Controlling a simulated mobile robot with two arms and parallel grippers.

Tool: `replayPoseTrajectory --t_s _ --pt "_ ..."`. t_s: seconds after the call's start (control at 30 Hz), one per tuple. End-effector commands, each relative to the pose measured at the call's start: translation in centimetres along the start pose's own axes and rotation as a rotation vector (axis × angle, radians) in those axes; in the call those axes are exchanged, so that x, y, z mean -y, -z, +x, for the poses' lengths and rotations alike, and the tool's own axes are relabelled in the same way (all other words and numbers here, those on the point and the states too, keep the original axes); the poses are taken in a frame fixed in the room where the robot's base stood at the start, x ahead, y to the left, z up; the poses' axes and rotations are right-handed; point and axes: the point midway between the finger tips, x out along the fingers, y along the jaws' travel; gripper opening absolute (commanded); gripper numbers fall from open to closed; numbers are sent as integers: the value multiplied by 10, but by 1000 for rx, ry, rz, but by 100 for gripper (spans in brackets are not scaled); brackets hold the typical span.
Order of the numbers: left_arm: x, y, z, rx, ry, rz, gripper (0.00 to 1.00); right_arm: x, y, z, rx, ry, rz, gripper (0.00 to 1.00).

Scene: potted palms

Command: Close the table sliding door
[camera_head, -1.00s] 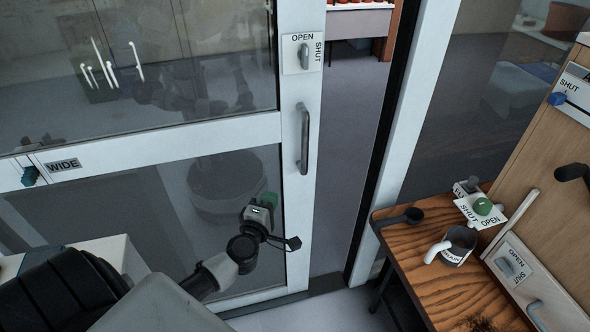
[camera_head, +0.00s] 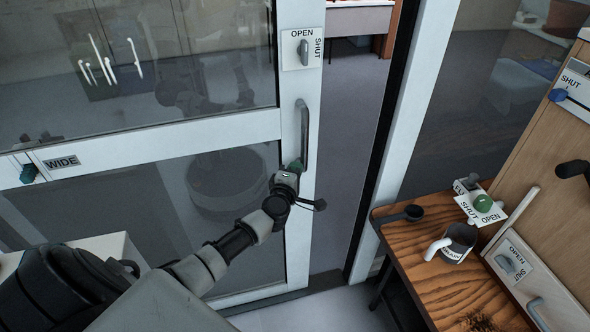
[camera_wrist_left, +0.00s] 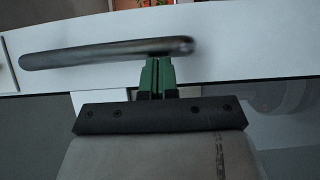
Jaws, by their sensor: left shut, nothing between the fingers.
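A white-framed glass sliding door (camera_head: 300,215) fills the left half of the head view. A gap shows between its right edge and the white post (camera_head: 415,110). A grey upright bar handle (camera_head: 304,138) is on the door's right stile and also shows in the left wrist view (camera_wrist_left: 105,52). My left gripper (camera_head: 296,165) is shut and empty, with its green fingertips at the handle's lower end. In the left wrist view the fingers (camera_wrist_left: 157,68) overlap the handle's edge near one end; I cannot tell whether they touch. My right gripper is not in view.
An OPEN/SHUT latch plate (camera_head: 303,50) sits above the handle. A WIDE label (camera_head: 62,163) is on the door's middle rail.

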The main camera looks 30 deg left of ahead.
Motion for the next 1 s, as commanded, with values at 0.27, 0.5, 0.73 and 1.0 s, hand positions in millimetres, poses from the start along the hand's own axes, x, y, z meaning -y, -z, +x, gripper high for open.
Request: replayPoseTrajectory --t_s 0.27,0.5,0.73,1.0 --pt "0 -1 1 0 0 0 0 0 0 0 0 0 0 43" --pt "-1 -22 14 1 -2 -3 0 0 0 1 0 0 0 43" --pt "-1 -68 44 7 -4 -8 0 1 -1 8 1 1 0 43" --pt "2 -122 80 5 -3 -5 0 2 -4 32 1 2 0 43"
